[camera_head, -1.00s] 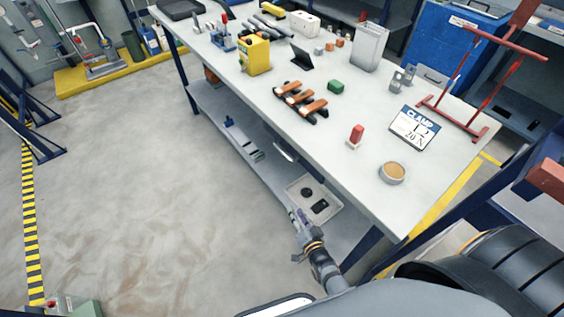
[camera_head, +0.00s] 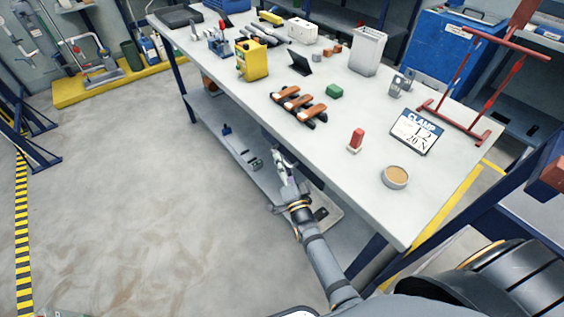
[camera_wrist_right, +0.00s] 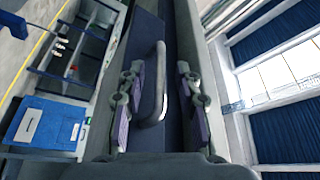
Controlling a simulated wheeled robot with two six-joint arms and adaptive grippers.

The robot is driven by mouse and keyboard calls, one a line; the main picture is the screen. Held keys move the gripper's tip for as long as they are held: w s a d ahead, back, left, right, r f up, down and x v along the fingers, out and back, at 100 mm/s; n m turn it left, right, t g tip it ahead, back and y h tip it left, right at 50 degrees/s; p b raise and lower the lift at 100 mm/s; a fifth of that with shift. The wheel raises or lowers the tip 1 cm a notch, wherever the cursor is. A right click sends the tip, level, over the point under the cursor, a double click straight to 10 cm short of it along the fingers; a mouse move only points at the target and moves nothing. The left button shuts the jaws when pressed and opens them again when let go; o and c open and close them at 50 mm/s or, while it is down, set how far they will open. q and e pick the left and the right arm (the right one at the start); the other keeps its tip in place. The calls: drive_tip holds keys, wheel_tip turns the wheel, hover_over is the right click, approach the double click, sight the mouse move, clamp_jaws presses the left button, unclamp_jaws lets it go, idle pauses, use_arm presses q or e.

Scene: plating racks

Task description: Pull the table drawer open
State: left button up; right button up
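The drawer (camera_wrist_right: 177,50) has a dark blue front with a grey bar handle (camera_wrist_right: 154,90), seen close up in the right wrist view. My right gripper (camera_wrist_right: 158,80) is open, with one finger on each side of the handle. The handle sits between the finger pads, and a gap shows on both sides. In the head view my right gripper (camera_head: 281,170) is under the near long edge of the grey table (camera_head: 365,190). The drawer front is mostly hidden there by the tabletop and my arm. My left gripper is not in view.
The tabletop holds a clamp sign (camera_head: 416,131), a red stand (camera_head: 455,122) and a round tin (camera_head: 395,177). The floor at left is clear.

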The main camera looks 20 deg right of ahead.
drive_tip(key=shift+w, duration=0.3)
drive_tip(key=shift+c, duration=0.2)
clamp_jaws()
